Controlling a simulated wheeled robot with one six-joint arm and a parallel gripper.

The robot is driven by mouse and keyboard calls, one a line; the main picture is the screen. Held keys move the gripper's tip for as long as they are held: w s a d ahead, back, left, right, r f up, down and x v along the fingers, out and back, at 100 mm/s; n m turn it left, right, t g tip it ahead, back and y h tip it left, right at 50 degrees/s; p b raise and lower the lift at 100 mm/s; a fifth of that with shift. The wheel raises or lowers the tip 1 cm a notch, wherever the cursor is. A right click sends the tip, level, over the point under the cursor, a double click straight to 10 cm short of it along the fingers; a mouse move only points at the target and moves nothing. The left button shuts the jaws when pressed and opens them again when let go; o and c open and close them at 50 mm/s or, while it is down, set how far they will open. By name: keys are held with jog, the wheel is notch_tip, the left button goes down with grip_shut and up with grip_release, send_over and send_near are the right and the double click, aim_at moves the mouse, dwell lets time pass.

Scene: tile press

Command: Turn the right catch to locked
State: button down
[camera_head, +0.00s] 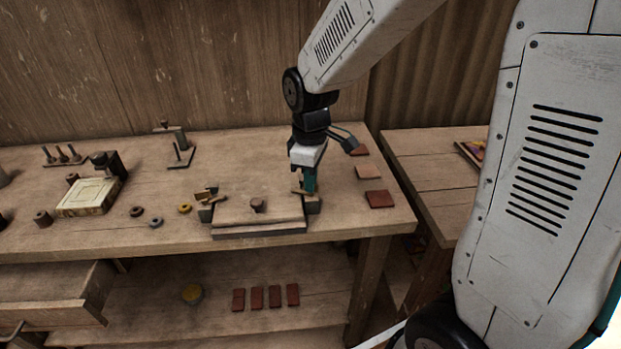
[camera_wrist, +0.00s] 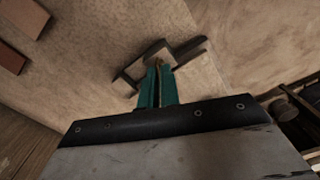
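The press (camera_head: 232,213) is a flat wooden plate with a round knob (camera_head: 257,205) on top, lying near the front of the workbench. The right catch (camera_head: 313,205) stands at its right end, and the left catch (camera_head: 206,205) at its left end. My gripper (camera_head: 309,186) points down at the right catch. In the wrist view its teal fingers (camera_wrist: 157,70) are close together, with a thin part of the right catch (camera_wrist: 188,50) between their tips. The fingers hide the middle of the catch, so its exact angle is hard to tell.
Several reddish tiles (camera_head: 379,199) lie right of the gripper. A cream block (camera_head: 90,196), small rings (camera_head: 155,222) and a post stand (camera_head: 180,155) are to the left. A drawer (camera_head: 60,290) stands open below. A second table (camera_head: 435,180) is at right.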

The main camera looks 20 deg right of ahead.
jog(key=shift+n, duration=0.8)
jog(key=c, duration=1.6)
grip_release()
jog(key=shift+r, duration=0.1)
notch_tip(320, 180, up, 8)
jog(key=shift+d+f, duration=0.1)
